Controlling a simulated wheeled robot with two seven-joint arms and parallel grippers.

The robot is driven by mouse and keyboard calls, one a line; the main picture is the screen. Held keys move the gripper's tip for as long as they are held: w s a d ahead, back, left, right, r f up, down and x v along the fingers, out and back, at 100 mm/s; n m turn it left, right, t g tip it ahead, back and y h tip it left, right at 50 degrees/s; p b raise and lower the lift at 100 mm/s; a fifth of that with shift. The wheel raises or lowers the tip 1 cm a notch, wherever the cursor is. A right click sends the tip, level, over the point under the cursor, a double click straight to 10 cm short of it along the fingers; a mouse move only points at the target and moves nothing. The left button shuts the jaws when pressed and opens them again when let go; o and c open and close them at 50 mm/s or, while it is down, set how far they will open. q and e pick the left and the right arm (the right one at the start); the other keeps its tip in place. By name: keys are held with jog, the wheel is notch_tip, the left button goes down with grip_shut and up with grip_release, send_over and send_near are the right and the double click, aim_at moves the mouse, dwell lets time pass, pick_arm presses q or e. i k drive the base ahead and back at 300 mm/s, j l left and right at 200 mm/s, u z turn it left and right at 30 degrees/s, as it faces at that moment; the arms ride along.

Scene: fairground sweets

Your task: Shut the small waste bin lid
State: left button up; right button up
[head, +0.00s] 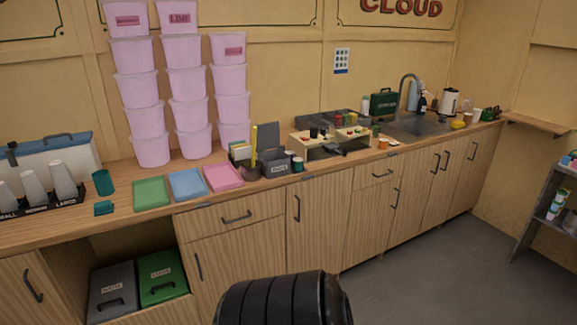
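The small waste bin (279,168) is a dark grey box with a pale label on its front. It stands on the wooden counter, near the middle of the head view. Its lid (270,136) looks like the dark grey panel standing up at the back of the bin, so the bin appears open. Neither of my grippers is in view, and nothing of mine touches the bin or its lid.
A dark pot with a yellow stick (253,160) stands close left of the bin; a small teal cup (298,164) and a wooden stand (318,151) are at its right. A pink tray (222,177) lies further left. Larger grey (112,292) and green (162,277) bins sit under the counter.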

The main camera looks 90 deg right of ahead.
aim_at(268, 135)
jog(key=z, duration=2.7)
jog(key=i+u, duration=0.1)
jog(key=i, duration=1)
